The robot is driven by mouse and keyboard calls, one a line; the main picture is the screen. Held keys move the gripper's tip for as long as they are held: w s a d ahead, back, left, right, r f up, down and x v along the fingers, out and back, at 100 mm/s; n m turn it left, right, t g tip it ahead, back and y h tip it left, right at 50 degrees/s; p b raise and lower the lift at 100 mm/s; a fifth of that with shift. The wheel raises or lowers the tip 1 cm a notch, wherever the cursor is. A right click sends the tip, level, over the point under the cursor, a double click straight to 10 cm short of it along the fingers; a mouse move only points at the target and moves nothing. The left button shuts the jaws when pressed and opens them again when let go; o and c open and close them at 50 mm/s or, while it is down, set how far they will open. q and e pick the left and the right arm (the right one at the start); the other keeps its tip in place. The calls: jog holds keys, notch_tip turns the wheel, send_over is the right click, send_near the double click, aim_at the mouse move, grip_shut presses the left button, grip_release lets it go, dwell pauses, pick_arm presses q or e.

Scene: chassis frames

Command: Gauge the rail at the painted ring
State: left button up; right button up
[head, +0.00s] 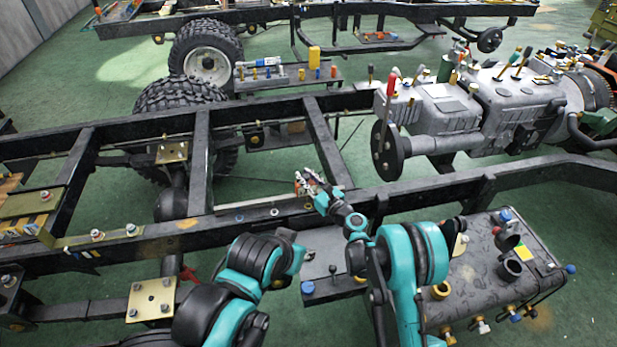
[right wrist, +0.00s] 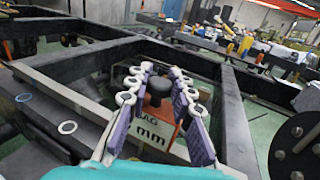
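My right gripper (head: 309,184) is low over the near black chassis rail (head: 380,201). In the right wrist view its fingers (right wrist: 158,98) stand apart on either side of a black knob, with visible gaps. The knob (right wrist: 158,87) tops an orange-red gauge block (right wrist: 165,116) with a pale face marked "SAG" and "mm". A long pale bar (right wrist: 70,93) runs along the rail at the gauge. On the rail surface are a blue ring (right wrist: 23,98) and a white ring (right wrist: 67,127); both show small in the head view.
A grey engine and gearbox (head: 470,105) sit at right. Crossmembers (head: 325,140) span between the rails. A dark tank (head: 490,275) with caps and fittings stands at front right. A small shelf (head: 330,288) with knobs lies below the rail. Wheels stand behind.

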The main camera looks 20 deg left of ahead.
jog(key=o, duration=0.4)
jog(key=shift+o, duration=0.2)
jog(key=shift+d, duration=0.15)
jog(key=v, duration=0.7)
jog(key=shift+s+d, duration=0.1)
